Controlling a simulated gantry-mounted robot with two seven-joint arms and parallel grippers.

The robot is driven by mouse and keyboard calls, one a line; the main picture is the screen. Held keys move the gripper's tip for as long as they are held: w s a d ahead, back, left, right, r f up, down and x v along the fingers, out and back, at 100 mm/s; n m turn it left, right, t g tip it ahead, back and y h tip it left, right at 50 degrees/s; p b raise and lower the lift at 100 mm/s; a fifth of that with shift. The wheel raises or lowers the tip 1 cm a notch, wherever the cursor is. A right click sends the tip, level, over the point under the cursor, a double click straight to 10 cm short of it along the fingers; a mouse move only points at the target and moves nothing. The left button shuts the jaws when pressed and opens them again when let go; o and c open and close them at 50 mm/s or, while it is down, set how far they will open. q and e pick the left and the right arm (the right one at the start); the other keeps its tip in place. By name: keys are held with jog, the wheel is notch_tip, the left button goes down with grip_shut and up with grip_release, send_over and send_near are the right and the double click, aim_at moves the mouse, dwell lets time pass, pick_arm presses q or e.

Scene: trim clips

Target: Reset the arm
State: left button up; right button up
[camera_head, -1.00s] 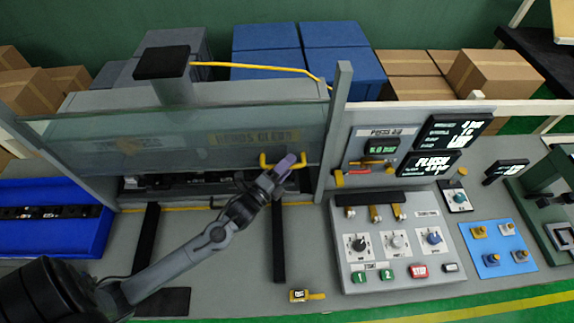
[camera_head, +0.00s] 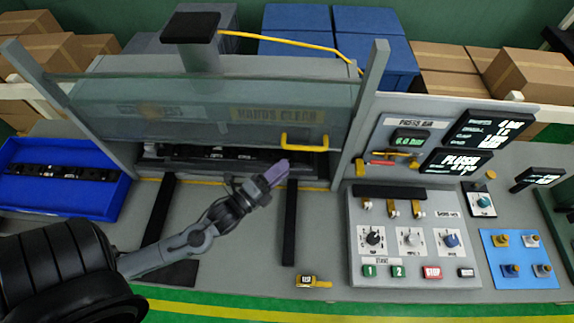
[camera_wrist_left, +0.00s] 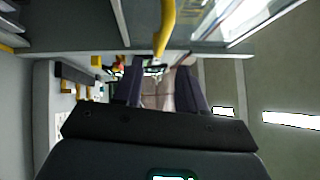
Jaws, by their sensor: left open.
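My left gripper (camera_head: 279,172) is in the head view, in front of the press opening and just below the yellow handle (camera_head: 304,142) of the clear guard. It is apart from the handle and holds nothing that I can see. In the left wrist view its two purple fingers (camera_wrist_left: 162,88) stand apart with a gap between them. The yellow handle also shows there (camera_wrist_left: 165,25), beyond the fingers. The clear guard (camera_head: 210,118), lettered "HANDS CLEAR", hangs across the front of the press. My right gripper is in neither view.
A blue tray (camera_head: 100,212) with a dark part stands at the left. The control panel (camera_head: 415,250) with knobs and buttons is right of the press. Boxes stand behind.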

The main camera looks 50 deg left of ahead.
pick_arm(q)
jog(key=shift+s, duration=0.1)
dwell(0.3)
jog(key=d+r+n+g+p, duration=0.5)
jog(key=d+r+n+p, duration=0.1)
jog(key=d+n, duration=0.1)
jog(key=s+d+f+n+g, duration=0.1)
jog(key=s+f+n+g, duration=0.2)
jog(key=s+n+g, duration=0.2)
jog(key=s+d+f+n+g+p, duration=0.1)
jog(key=s+f+n+g, duration=0.3)
jog(key=s, duration=0.4)
jog(key=shift+s+d+n+g, duration=0.2)
jog(key=shift+d+n+g, duration=0.25)
jog(key=shift+n+g, duration=0.45)
jog(key=shift+c, duration=0.6)
dwell(0.3)
